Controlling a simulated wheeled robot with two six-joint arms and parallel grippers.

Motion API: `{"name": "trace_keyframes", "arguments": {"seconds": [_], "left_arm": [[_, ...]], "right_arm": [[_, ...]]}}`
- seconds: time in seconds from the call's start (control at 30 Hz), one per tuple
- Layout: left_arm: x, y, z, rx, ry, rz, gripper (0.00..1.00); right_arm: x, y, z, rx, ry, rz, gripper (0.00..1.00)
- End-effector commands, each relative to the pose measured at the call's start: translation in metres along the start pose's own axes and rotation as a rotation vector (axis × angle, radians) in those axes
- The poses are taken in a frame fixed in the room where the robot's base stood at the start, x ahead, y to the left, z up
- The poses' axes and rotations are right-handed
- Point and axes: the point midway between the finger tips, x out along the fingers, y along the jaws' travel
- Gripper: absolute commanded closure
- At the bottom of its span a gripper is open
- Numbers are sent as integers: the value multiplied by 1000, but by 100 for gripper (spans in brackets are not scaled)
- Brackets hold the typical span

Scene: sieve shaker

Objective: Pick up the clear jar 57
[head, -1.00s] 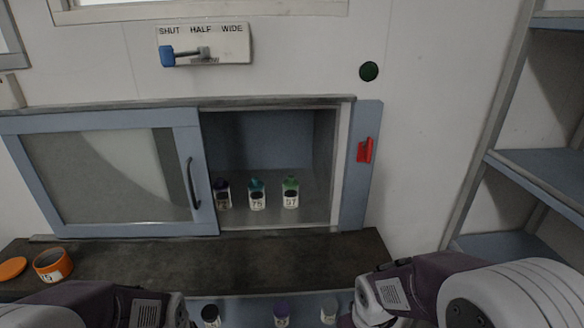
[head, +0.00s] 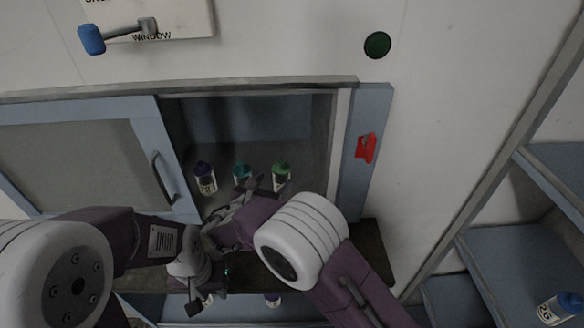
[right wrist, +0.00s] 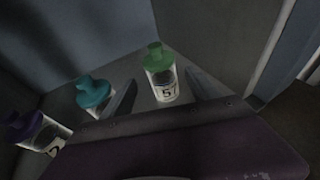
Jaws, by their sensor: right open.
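The clear jar 57 (head: 281,178) has a green lid and a white label. It stands upright in the open wall cabinet, rightmost of three jars. In the right wrist view jar 57 (right wrist: 162,80) appears between the lines of my two fingers, with its number facing me. My right gripper (head: 250,185) reaches into the cabinet opening, open and empty, just in front of the jars. The fingers also show in the right wrist view (right wrist: 160,88); whether they touch the jar cannot be told. My left gripper (head: 207,290) is low over the counter, its jaws unclear.
A teal-lidded jar (head: 242,174) stands left of jar 57, and a purple-lidded jar (head: 205,177) further left. The sliding door (head: 80,155) covers the cabinet's left part. The cabinet's right frame (head: 367,150) carries a red catch. Shelves (head: 510,265) stand at the right.

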Motion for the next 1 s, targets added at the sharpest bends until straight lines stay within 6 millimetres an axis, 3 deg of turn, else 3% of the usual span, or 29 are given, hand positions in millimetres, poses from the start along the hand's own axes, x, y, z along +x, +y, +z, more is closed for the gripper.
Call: {"name": "trace_keyframes", "arguments": {"seconds": [0.17,0.33,0.53,0.77,1.0], "left_arm": [[-3,0,-4,-2,14,1,64],[-7,0,-4,-2,13,1,64],[-10,0,-5,-1,12,1,64],[-17,0,-5,-1,12,1,64],[-16,0,-5,-1,12,1,64]], "right_arm": [[6,0,0,1,0,0,31],[33,-1,0,1,3,-3,31],[48,-2,0,1,3,-2,31],[87,-4,-1,3,3,-1,31],[91,-3,-2,3,3,0,31]]}}
